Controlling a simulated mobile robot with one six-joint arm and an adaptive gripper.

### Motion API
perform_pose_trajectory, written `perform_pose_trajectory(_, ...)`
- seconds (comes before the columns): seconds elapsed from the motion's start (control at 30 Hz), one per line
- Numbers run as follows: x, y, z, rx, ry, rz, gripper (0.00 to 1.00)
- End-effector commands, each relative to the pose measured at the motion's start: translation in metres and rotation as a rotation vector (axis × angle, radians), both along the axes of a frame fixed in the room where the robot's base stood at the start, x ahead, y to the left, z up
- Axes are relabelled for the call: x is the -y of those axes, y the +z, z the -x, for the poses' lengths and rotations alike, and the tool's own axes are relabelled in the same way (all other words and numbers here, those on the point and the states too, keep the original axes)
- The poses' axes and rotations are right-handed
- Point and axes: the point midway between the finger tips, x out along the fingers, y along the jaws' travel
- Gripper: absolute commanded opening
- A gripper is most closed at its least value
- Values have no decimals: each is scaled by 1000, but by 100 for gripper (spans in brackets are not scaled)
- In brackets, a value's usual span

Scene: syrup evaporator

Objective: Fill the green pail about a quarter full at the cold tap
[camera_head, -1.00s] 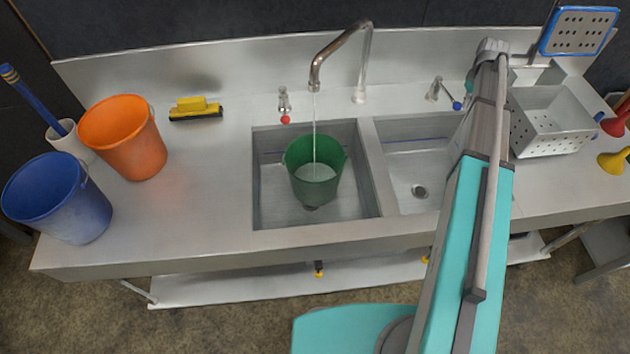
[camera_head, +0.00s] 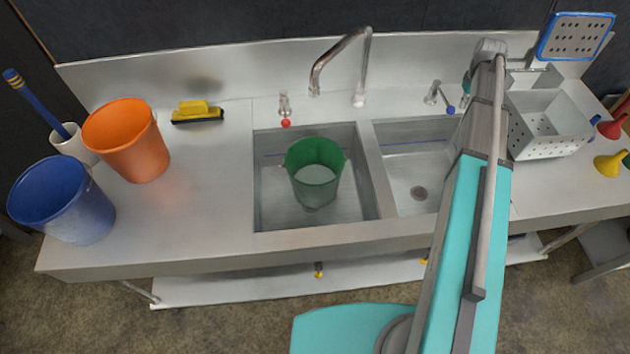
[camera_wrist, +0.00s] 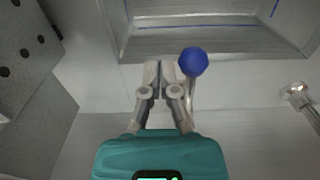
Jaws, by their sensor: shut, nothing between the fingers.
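The green pail (camera_head: 314,163) stands upright in the left sink basin (camera_head: 268,205), under the curved spout (camera_head: 340,55). Some clear liquid shows low inside the pail, and no stream falls from the spout. The blue-knobbed cold tap (camera_head: 447,103) is behind the right basin. In the wrist view its blue knob (camera_wrist: 193,62) is beside my gripper (camera_wrist: 167,68), just right of the fingertips; I cannot tell whether they touch. My gripper is shut and empty. In the head view my arm hides most of it. The red-knobbed tap (camera_head: 285,112) stands behind the left basin.
A perforated metal box (camera_head: 547,130) stands right of my arm, close to my gripper. The right basin (camera_head: 405,165) is empty.

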Motion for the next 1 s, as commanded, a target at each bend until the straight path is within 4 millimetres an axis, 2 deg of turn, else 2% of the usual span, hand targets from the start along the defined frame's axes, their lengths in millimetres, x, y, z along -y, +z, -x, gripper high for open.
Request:
perform_pose_trajectory(0.1,2,12,-1,0,0,0,0)
perform_pose_trajectory(1.0,15,71,-3,0,0,0,0)
